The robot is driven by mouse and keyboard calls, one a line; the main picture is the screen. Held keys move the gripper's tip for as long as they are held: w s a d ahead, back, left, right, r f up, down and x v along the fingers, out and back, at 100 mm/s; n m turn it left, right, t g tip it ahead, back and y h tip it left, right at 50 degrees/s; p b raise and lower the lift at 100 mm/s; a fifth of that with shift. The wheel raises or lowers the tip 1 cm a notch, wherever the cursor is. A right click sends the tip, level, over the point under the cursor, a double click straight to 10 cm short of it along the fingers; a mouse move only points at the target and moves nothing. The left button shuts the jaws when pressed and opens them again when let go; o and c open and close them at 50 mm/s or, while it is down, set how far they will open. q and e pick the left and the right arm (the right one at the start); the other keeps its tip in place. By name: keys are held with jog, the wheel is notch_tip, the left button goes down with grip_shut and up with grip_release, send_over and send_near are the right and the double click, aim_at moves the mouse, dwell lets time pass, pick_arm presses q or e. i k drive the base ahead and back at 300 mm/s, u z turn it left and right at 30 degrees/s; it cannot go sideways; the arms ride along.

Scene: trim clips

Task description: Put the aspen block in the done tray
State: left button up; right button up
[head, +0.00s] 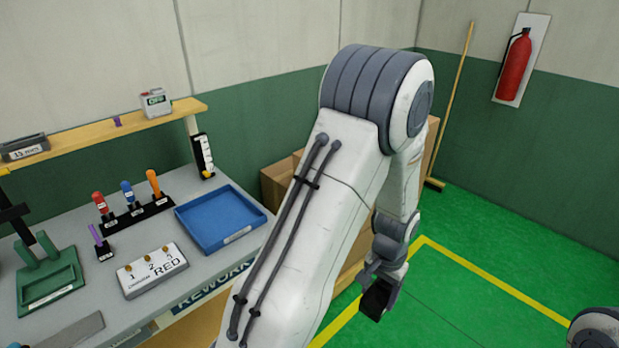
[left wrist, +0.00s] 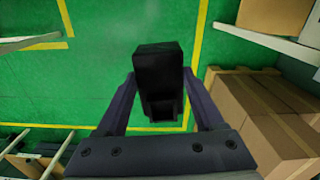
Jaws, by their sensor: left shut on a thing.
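My left gripper (head: 374,290) hangs over the green floor, right of the workbench. It is shut on a black block (head: 376,302). In the left wrist view the black block (left wrist: 158,80) sits between the two fingers, with green floor beyond it. Its label, if any, does not show, so I cannot tell whether it is the aspen block. A blue tray (head: 222,222) lies empty on the bench, left of my left arm; its front label is too small to read. My right gripper is not in view.
A shelf (head: 95,138) runs above. Cardboard boxes (left wrist: 265,105) stand beside my left gripper. The green floor (head: 470,290) is open.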

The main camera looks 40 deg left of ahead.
aim_at(221, 218)
jog(key=i, duration=1.1)
jog(key=u, duration=1.5)
